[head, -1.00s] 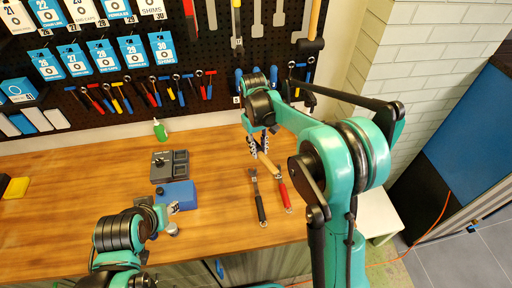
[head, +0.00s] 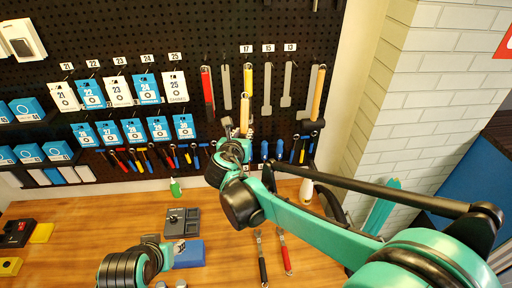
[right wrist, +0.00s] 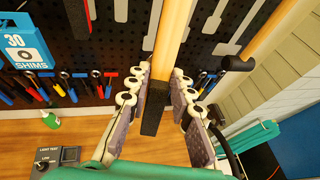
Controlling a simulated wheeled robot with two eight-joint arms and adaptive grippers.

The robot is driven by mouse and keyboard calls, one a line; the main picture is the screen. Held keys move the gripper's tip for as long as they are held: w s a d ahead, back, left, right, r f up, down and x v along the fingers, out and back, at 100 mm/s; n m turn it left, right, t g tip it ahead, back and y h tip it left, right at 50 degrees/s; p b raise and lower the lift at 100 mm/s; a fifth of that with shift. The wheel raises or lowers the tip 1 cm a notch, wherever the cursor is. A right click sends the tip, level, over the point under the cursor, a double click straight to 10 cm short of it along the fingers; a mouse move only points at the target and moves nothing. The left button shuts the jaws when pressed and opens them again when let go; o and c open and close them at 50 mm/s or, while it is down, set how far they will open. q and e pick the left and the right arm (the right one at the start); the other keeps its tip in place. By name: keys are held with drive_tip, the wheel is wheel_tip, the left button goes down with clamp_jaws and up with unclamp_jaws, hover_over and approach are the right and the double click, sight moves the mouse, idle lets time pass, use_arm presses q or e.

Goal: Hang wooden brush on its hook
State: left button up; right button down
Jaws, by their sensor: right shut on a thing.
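The wooden brush (head: 244,112) has a pale wooden handle and stands roughly upright in front of the black pegboard. My right gripper (head: 238,140) is shut around its lower part. In the right wrist view the pale handle (right wrist: 174,32) rises out of the fingers (right wrist: 160,88), with a dark block below it between them. The brush looks apart from the board, but the gap is hard to judge. I cannot pick out its hook; the brush and gripper cover part of the board. My left gripper (head: 178,247) is low over the bench, and its jaws are too small to read.
The pegboard (head: 130,50) carries long tools, including a wooden-handled mallet (head: 318,95) at right and a red-handled tool (head: 207,85) at left. Packets and small tools hang further left. A black-handled tool (head: 262,265) and a red-handled tool (head: 285,255) lie on the bench.

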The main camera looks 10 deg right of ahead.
drive_tip(key=a+r+n+t+y+p, duration=0.2)
drive_tip(key=a+r+n+y, duration=0.1)
drive_tip(key=r, duration=0.2)
use_arm(q)
wheel_tip(320, 180, down, 3)
drive_tip(key=b, duration=0.6)
drive_tip(key=shift+d, duration=0.1)
use_arm(e)
drive_tip(key=w+f+t, duration=0.1)
drive_tip(key=w+t, duration=0.1)
drive_tip(key=w, duration=1)
drive_tip(key=shift+w+a+y, duration=0.25)
drive_tip(key=shift+a+y, duration=0.05)
drive_tip(key=shift+a, duration=0.15)
use_arm(q)
drive_tip(key=shift+f, duration=0.1)
idle(0.7)
use_arm(e)
drive_tip(key=c, duration=1.3)
unclamp_jaws()
drive_tip(key=shift+o, duration=0.2)
